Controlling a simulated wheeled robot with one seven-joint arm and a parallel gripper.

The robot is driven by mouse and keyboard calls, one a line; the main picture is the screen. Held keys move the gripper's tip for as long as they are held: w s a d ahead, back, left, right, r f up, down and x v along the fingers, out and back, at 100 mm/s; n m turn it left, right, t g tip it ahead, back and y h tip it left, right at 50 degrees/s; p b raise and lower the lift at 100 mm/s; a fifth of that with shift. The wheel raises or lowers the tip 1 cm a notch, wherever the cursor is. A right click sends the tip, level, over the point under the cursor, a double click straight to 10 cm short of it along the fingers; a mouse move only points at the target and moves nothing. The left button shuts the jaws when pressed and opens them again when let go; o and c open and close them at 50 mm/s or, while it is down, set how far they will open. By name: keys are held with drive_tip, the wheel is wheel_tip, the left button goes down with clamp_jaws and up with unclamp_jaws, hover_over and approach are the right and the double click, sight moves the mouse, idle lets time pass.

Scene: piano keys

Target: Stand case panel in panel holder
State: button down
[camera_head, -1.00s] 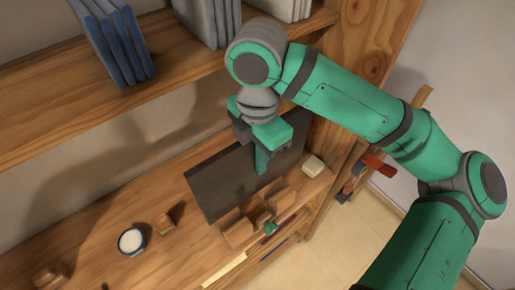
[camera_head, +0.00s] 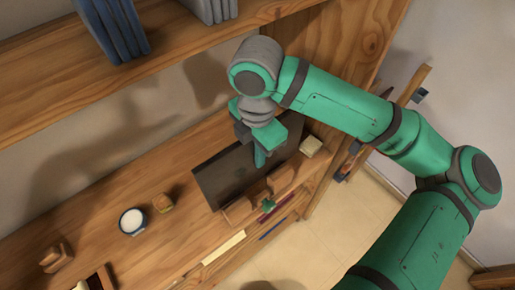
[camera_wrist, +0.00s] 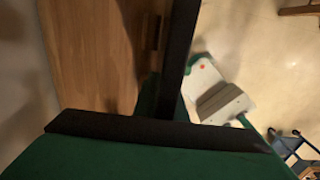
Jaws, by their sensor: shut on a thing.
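The case panel is a flat dark grey board (camera_head: 218,182), tilted in the head view. My gripper (camera_head: 260,158) is shut on it near its middle and covers part of it. In the wrist view a dark edge (camera_wrist: 178,55), which looks like the panel's, runs up from the green gripper body. Wooden blocks (camera_head: 238,212) stand along the panel's near lower edge on the shelf; they look like the panel holder. I cannot tell whether the panel's lower edge is in them or just behind them.
A white round cup (camera_head: 132,221) and a small wooden block (camera_head: 162,202) stand left of the panel on the wooden shelf (camera_head: 165,245). A small pale block (camera_head: 311,146) is at its right. An upper shelf (camera_head: 190,62) with blue books (camera_head: 112,30) hangs above.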

drive_tip(key=f, duration=0.3)
drive_tip(key=shift+s+d+f, duration=0.15)
drive_tip(key=shift+d+f, duration=0.05)
drive_tip(key=shift+f, duration=0.2)
drive_tip(key=shift+a+f, duration=0.2)
drive_tip(key=shift+f, duration=0.55)
drive_tip(key=c, duration=1.7)
unclamp_jaws()
drive_tip(key=shift+r, duration=0.1)
